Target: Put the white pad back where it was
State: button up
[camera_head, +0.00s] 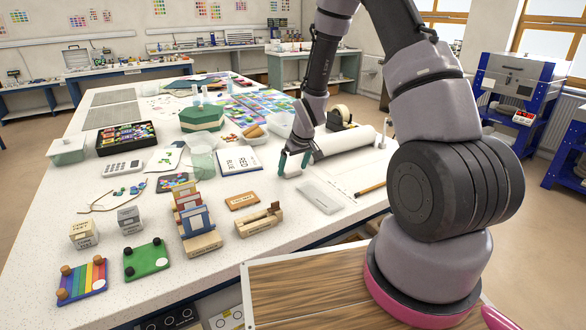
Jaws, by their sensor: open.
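My gripper (294,163), with teal fingertips, is open and low over the bench, left of a white roll. A small whitish block (291,172) shows at its fingertips; I cannot tell whether they touch. Which white item is the pad is unclear. A green board (146,261) at front left has black round pads at three corners and a white round pad (164,263) at its front right corner. A rainbow-striped board (83,278) to its left has brown pads at three corners and a white round pad (98,285) at its front right corner.
The white roll (343,143) lies right of my gripper. A book (240,161), a wooden rack of coloured cards (201,240) and a wooden holder (258,221) stand to the left. The bench's front left is partly bare.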

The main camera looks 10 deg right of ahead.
jog(key=s+d+r+m, duration=0.15)
jog(key=s+r, duration=0.25)
jog(key=r, duration=0.5)
jog(key=s+d+r+m+t, duration=0.15)
jog(key=s+r, duration=0.25)
jog(key=r, duration=0.5)
jog(key=s+d+r, duration=0.2)
jog(key=s+r, duration=0.2)
jog(key=r, duration=0.6)
jog(key=s+r+m, duration=0.2)
jog(key=s+r, duration=0.3)
jog(key=s, duration=0.3)
jog(key=s+r+m+t, duration=0.1)
jog(key=s+r+m, duration=0.1)
jog(key=s+r, duration=0.3)
jog(key=s, duration=0.3)
jog(key=shift+s+d+r+m+y, duration=0.2)
jog(key=shift+r+m+y, duration=0.1)
jog(key=shift+r+m, duration=0.1)
